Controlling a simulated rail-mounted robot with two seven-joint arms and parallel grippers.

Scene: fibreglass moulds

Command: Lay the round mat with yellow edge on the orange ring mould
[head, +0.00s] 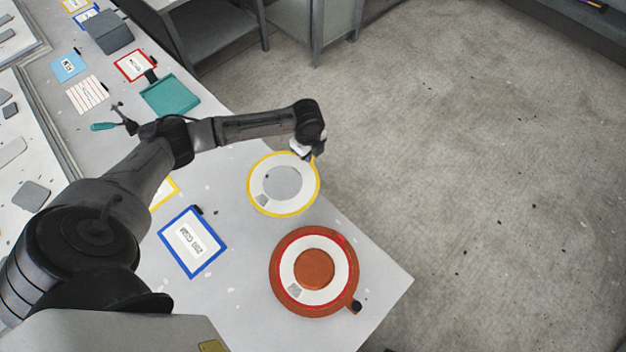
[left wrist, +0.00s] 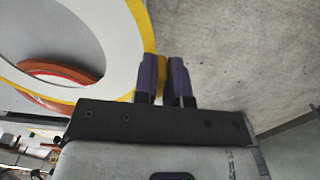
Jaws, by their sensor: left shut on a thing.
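The round mat with yellow edge (head: 257,197) is a white ring with a wide open middle and a small grey patch. My left gripper (head: 314,154) is shut on its far right edge, and the mat seems held above the table. In the left wrist view my left gripper (left wrist: 165,78) pinches a yellow tab of the mat (left wrist: 121,45). The orange ring mould (head: 277,290) lies near the table's front right corner, below the mat in the picture. A white ring with a red edge (head: 346,270) lies on it. My right gripper is not in view.
A blue-framed card (head: 193,242) lies left of the mould. A teal tray (head: 170,96), a teal-handled tool (head: 104,126), a grey block (head: 108,34) and several framed cards lie farther back. The table's right edge (head: 365,229) runs close past mat and mould, with open floor beyond.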

